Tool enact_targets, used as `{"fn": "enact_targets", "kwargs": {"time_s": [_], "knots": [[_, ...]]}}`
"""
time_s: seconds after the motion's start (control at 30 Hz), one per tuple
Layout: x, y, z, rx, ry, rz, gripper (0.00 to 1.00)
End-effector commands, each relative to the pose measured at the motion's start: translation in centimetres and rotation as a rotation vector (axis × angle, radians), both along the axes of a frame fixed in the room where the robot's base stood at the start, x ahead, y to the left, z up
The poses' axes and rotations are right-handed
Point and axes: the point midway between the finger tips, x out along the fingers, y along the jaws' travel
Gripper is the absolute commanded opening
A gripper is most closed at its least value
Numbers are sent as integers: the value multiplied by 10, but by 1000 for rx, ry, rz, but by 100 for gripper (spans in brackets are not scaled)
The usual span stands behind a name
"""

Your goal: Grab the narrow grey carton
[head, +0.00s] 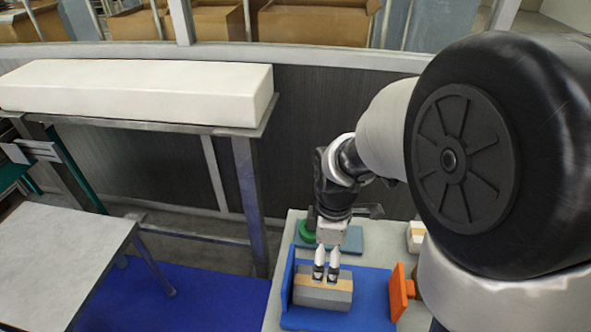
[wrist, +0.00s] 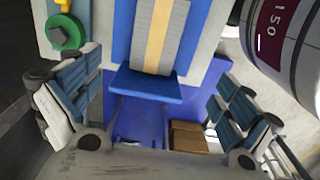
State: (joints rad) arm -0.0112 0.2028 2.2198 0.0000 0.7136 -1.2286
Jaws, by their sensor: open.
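The narrow grey carton (head: 322,296) has a tan band along its top and lies in a blue tray (head: 372,300) on the pale table at the lower middle of the head view. In the wrist view the carton (wrist: 140,38) shows at the top centre, its long side running up the picture, cut off by the frame edge. My gripper (head: 326,272) is open and points down over the carton. In the wrist view its two fingers (wrist: 157,72) are spread wide and empty, with the carton beyond the fingertips. I cannot tell the exact gap in height.
An orange piece (head: 401,291) stands at the tray's right side. A green ring (wrist: 66,32) sits behind the tray. A dark red and white cylinder marked 150 (wrist: 280,38) is at the right in the wrist view. The tray's blue wall (wrist: 146,85) rises near the carton's end.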

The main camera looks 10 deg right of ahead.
Motion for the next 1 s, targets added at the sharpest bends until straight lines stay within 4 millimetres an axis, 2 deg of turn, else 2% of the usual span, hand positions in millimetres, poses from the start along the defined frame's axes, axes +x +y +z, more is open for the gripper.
{"fn": "enact_targets", "kwargs": {"time_s": [0.17,0.4,0.6,0.87,1.0], "knots": [[0,0,-25,0,10,20,98],[0,0,-79,0,12,18,98],[1,-1,-114,0,9,17,98],[2,-1,-128,0,5,17,98],[5,-2,-144,0,7,16,98]]}}
